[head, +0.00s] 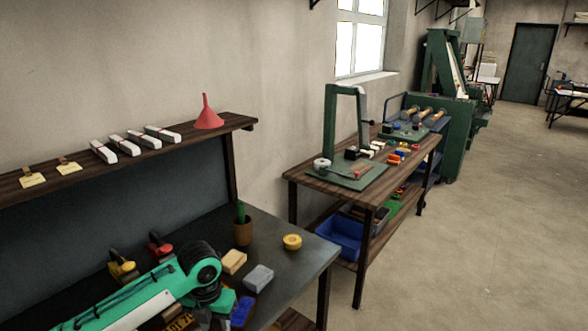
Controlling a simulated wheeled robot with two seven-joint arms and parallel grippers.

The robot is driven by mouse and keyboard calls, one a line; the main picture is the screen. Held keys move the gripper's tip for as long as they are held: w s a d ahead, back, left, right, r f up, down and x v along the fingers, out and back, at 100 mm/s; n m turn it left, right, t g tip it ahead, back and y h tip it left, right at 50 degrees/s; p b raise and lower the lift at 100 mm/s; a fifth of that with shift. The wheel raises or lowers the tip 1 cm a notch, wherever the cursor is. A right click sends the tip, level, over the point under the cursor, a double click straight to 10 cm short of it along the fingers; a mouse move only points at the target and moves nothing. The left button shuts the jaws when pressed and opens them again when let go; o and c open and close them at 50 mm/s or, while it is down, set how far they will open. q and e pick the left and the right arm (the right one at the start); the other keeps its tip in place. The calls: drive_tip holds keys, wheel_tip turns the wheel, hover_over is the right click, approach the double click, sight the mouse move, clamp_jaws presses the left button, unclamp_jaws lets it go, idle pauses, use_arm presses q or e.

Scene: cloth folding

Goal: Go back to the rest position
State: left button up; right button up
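My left arm (140,297), green with black joints, comes in from the lower left over the dark workbench (300,262). It bends at a black joint and drops toward the bottom edge of the picture. No fingertips of my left gripper show. My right arm and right gripper do not show. No cloth can be made out in this view.
Near my arm on the workbench are a tan block (233,261), a grey block (258,278), a blue item (242,311), a yellow roll (292,242) and a potted cactus (242,232). A shelf (85,175) runs above. Open floor (470,240) lies right.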

use_arm(q)
drive_tip(key=s+d+f+n+t+h, duration=0.1)
drive_tip(key=s+d+f+n+h, duration=0.1)
drive_tip(key=s+d+f+n, duration=0.35)
drive_tip(key=s+d+f+n+t+h, duration=0.1)
drive_tip(key=s+d+f+n, duration=0.15)
drive_tip(key=s+n, duration=0.6)
drive_tip(key=s+a+f+n+t+y, duration=0.1)
drive_tip(key=s+a+n+y, duration=0.1)
drive_tip(key=s+a+n, duration=0.7)
drive_tip(key=s+a+f+n+y, duration=0.1)
drive_tip(key=s+a+n, duration=0.35)
drive_tip(key=n, duration=0.85)
wheel_tip(320, 180, down, 32)
drive_tip(key=s+f+g, duration=0.1)
drive_tip(key=s, duration=0.2)
drive_tip(key=s+a+f+g, duration=0.1)
drive_tip(key=s+a+f, duration=0.1)
drive_tip(key=s+f, duration=1.5)
drive_tip(key=shift+s+a+f, duration=0.25)
drive_tip(key=shift+s+f, duration=0.05)
drive_tip(key=shift+s, duration=0.15)
